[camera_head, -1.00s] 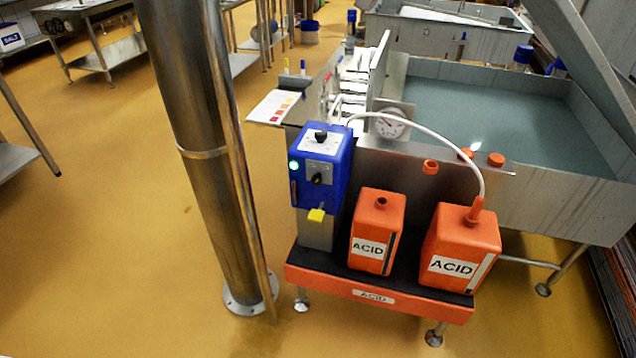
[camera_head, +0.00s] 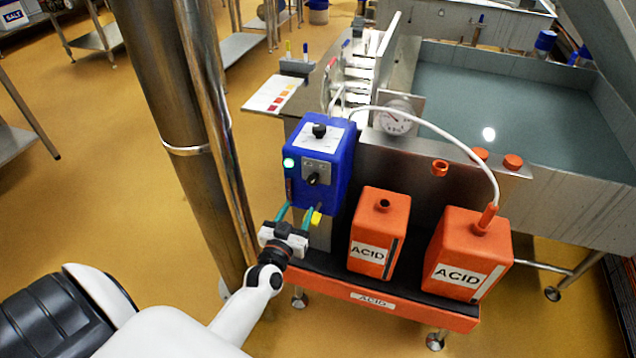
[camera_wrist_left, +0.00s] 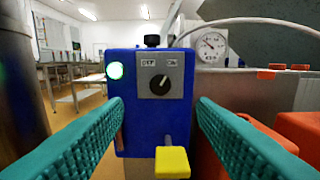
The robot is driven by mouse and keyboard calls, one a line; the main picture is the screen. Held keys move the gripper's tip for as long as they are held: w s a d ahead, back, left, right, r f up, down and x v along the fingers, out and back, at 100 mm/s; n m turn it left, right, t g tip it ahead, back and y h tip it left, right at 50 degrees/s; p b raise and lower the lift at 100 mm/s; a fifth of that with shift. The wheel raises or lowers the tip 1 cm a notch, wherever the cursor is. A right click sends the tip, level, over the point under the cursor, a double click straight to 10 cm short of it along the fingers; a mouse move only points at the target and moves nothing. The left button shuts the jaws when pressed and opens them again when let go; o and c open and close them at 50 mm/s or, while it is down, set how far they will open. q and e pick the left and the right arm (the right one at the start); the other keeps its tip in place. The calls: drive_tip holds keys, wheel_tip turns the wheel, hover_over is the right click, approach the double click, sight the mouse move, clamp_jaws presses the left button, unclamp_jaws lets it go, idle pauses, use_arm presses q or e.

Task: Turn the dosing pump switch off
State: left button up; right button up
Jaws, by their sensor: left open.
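The dosing pump (camera_head: 335,175) is a blue box with a lit green lamp (camera_wrist_left: 115,70) on its front left. Its switch is a black knob (camera_head: 312,179) on a grey plate. In the left wrist view the knob (camera_wrist_left: 160,84) sits below an OFF label on the left and an ON label on the right; its pale mark leans up and right, toward ON. My left gripper (camera_head: 297,212) is open and empty, in front of the pump and lower than the knob in the head view. In the wrist view its teal fingers (camera_wrist_left: 160,108) stand either side of the knob, apart from it.
A yellow piece (camera_wrist_left: 172,162) sticks out below the knob, close to my left fingers. Two orange ACID cans (camera_head: 378,232) stand right of the pump on a stand (camera_head: 400,306). A steel column (camera_head: 165,100) rises at left. A white hose (camera_head: 450,137) arches to the right can.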

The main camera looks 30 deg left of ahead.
sight(312, 183)
use_arm(q)
drive_tip(key=x, duration=1)
drive_tip(key=shift+w+b, duration=0.35)
drive_tip(key=shift+c, duration=0.5)
drive_tip(key=c, duration=0.9)
